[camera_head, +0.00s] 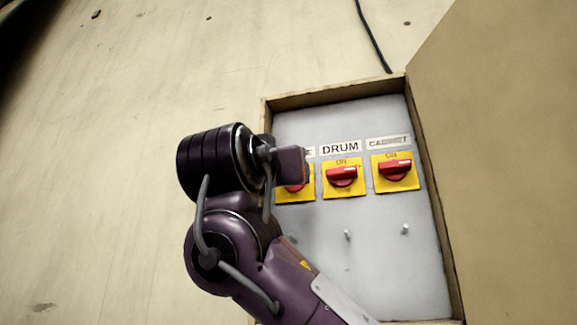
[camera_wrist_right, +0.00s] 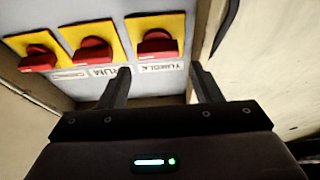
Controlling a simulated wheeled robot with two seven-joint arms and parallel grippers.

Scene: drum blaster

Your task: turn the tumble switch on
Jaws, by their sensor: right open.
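The tumble switch is a red knob on a yellow plate (camera_wrist_right: 158,43), at the right of the row in the right wrist view, which is upside down. Its label lies just below it there. In the head view it is the leftmost switch (camera_head: 296,192), mostly hidden behind my right arm. My right gripper (camera_wrist_right: 160,68) is open and empty. Its fingers point at the tumble switch, one on each side of the label, and seem apart from the knob. In the head view the fingers cannot be made out. My left gripper is not in view.
The drum switch (camera_head: 342,177) and cabinet switch (camera_head: 395,171) sit beside it on the grey panel (camera_head: 385,260), red knobs about level under "ON". A wooden frame (camera_head: 335,93) surrounds the panel. An open door (camera_head: 500,150) stands at right. A black cable (camera_head: 373,35) hangs above.

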